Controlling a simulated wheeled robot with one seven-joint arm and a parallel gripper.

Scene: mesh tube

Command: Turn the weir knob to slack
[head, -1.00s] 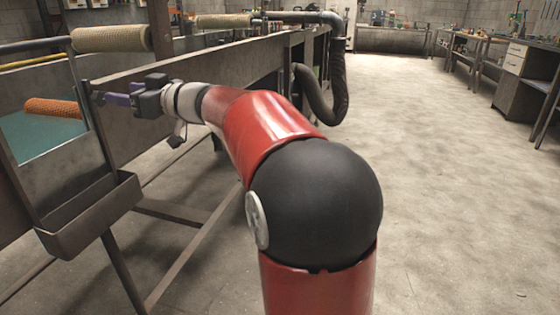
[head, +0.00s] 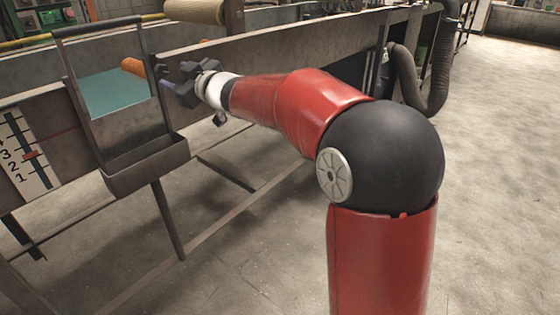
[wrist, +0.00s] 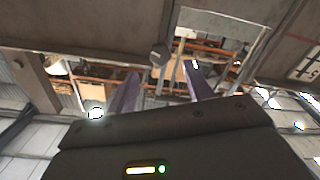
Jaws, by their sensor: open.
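My gripper (head: 172,80) is beside the tank's long side wall, just right of the framed window with the trough. In the wrist view its two purple fingers (wrist: 162,80) stand apart with nothing between them. A small round grey knob-like piece (wrist: 160,54) shows beyond and between the fingertips, apart from them; it may be the weir knob. No knob can be made out in the head view, where my gripper may hide it. No slack mark is readable.
A white numbered scale (head: 28,158) with a red mark is on the wall at left. A metal trough (head: 145,168) juts out below the window. A corrugated hose (head: 436,75) hangs at the right. Thin rails run under the tank. The floor at right is clear.

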